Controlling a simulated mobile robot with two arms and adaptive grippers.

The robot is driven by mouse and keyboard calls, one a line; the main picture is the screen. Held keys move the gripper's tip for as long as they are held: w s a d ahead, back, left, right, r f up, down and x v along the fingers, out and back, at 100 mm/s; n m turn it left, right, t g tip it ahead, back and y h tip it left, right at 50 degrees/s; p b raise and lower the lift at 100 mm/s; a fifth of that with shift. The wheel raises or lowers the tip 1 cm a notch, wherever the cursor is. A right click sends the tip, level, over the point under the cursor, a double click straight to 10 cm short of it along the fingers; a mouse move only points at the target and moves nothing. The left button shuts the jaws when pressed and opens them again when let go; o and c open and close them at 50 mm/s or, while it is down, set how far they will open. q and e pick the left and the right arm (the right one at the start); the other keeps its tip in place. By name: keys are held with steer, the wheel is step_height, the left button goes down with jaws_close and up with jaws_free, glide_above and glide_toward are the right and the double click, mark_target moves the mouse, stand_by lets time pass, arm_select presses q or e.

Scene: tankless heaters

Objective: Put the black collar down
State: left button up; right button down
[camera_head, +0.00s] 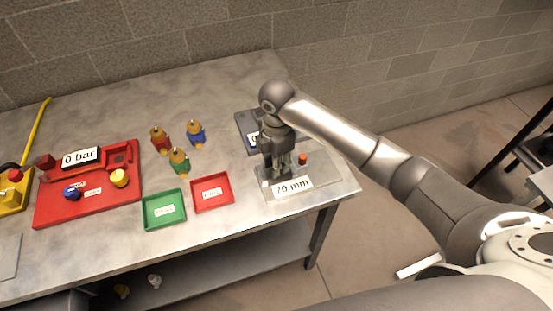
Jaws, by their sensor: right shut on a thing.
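My right gripper (277,168) comes in from the right and points down over the grey fixture plate at the right end of the table. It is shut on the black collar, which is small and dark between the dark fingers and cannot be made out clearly. The fingertips are low over the grey plate (328,176) labelled "70 mm". Whether the collar touches the plate cannot be told. My left gripper is not in view.
A dark grey tray (243,122) is behind the gripper, and a small orange-red knob (302,158) is beside it. Green (150,219) and red (198,204) trays, several coloured fittings (179,161) and a red panel (60,214) are to the left. The table's right edge is close.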

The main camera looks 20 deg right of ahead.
steer(key=shift+f, duration=0.2)
steer(key=shift+f, duration=0.2)
steer(key=c, duration=1.2)
jaws_free()
steer(key=shift+r, duration=0.1)
